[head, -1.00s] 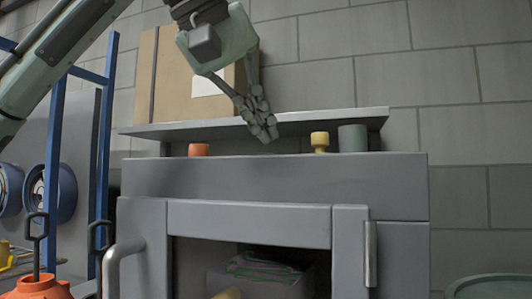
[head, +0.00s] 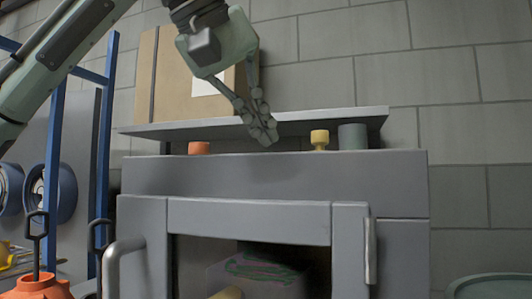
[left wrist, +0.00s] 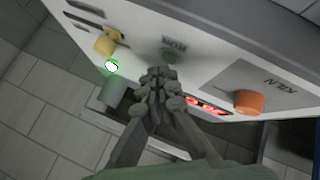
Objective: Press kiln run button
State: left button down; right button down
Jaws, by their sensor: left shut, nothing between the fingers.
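The kiln (head: 275,178) is a grey cabinet with a control panel on top. In the left wrist view its panel (left wrist: 210,65) shows the words RUN and KILN upside down. A small round green run button (left wrist: 170,57) sits by the RUN label. My left gripper (head: 268,136) is shut and empty, pointing down above the panel. In the left wrist view its fingertips (left wrist: 160,75) are just below the run button in the picture; I cannot tell whether they touch it. The button is not visible in the head view. My right gripper is not in view.
A grey-green cylinder (head: 353,137) stands at the right. A cardboard box (head: 172,80) sits on the shelf (head: 330,117) behind.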

pick_arm(q)
jog(key=shift+f, duration=0.55)
dwell(0.5)
jog(key=shift+r, duration=0.1)
jog(key=shift+r+p, duration=0.65)
jog(key=shift+r, duration=0.1)
notch_tip(320, 180, up, 5)
jog(key=p, duration=0.4)
jog(key=shift+p, duration=0.4)
dwell(0.5)
